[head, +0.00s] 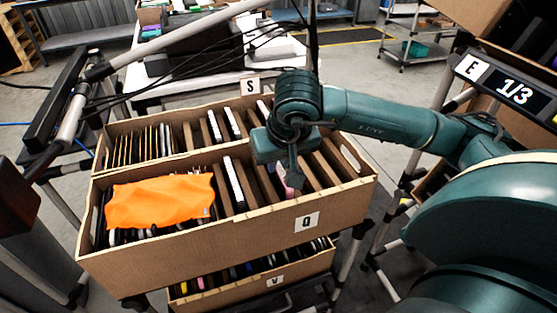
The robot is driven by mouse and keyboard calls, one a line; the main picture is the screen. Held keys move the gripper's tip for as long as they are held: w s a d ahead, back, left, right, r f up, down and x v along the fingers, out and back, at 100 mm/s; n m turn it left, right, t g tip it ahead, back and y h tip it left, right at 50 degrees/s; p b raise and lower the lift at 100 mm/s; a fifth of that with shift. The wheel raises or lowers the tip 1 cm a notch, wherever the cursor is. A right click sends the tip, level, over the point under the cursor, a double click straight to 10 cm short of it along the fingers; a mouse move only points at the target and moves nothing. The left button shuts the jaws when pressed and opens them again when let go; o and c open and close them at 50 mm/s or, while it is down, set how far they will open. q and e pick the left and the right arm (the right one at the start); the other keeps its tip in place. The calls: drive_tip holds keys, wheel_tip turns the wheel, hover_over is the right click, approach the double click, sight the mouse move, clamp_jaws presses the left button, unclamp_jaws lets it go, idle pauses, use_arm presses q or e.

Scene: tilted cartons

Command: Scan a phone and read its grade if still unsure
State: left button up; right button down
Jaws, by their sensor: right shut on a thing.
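My right gripper (293,178) reaches down into the front carton (241,239) labelled Q, right of its middle. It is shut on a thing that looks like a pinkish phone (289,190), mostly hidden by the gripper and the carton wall. Several phones stand on edge between brown dividers in this carton, one of them white-edged (235,184). An orange cloth (160,202) covers the left part of it. No grade is readable on the phone from here. My left gripper is out of view.
A carton labelled S (250,86) with more upright phones stands behind, and a carton labelled V (275,281) sits below. A metal tube and cables cross the upper left. A white table (150,100) stands behind.

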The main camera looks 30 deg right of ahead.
idle(0.4)
drive_tip(key=c, duration=1.3)
unclamp_jaws()
drive_tip(key=shift+c, duration=0.2)
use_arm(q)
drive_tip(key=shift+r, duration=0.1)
